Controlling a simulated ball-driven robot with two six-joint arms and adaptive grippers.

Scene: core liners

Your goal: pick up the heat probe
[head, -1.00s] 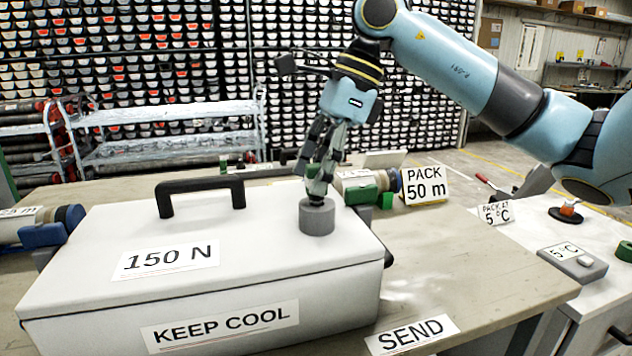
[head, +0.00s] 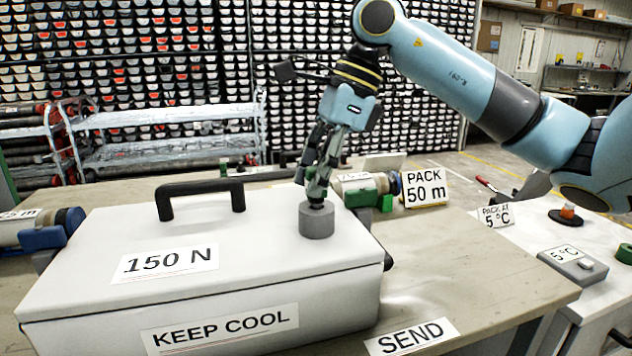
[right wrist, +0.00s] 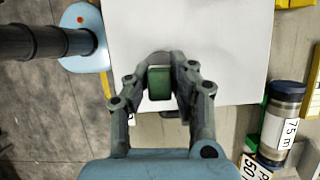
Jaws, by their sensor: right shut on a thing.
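My right gripper (head: 317,192) is above the right part of the white cooler lid. Its fingers are shut on a small green block (right wrist: 160,83), seen between them in the right wrist view. Directly below the fingertips a grey cylinder (head: 317,222) stands upright on the lid. Whether the block and cylinder are one piece I cannot tell. An orange-topped object on a black round base (head: 566,217) stands on the white bench at right, apart from the gripper. No label shows which of these is the heat probe. My left gripper is not in view.
The white cooler box (head: 70,275) with a black handle (head: 200,187) fills the left of the table (head: 470,275). A labelled tube (head: 355,185) and a PACK 50 m sign (head: 425,187) stand behind. A 5 °C box (head: 572,262) sits on the right bench.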

